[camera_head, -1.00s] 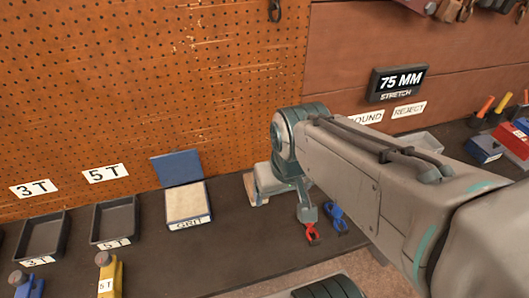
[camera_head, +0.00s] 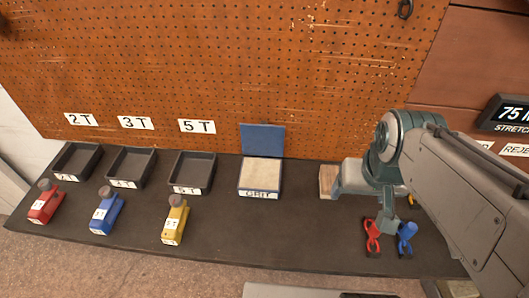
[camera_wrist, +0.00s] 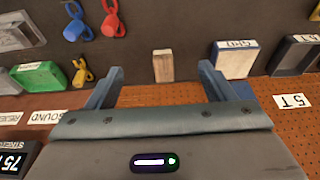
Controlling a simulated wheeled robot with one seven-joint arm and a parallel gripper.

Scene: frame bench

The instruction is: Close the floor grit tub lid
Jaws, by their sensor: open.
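The grit tub (camera_head: 260,192) stands on the dark bench, with a white GRIT label on its blue front and pale grit inside. Its blue lid (camera_head: 263,139) is open, standing up at the back edge against the pegboard. The tub also shows in the wrist view (camera_wrist: 236,62), right of centre and upside down. My gripper (camera_head: 340,181) is to the right of the tub, apart from it. In the wrist view my gripper (camera_wrist: 160,70) has its two blue-grey fingers spread with nothing held between them.
A small wooden block (camera_head: 327,182) lies beside my gripper. Red (camera_head: 372,238) and blue (camera_head: 406,236) shackle-like pieces lie in front of it. Black trays, the nearest labelled 5T (camera_head: 192,172), and red, blue and yellow (camera_head: 175,220) pieces are to the left. The bench before the tub is clear.

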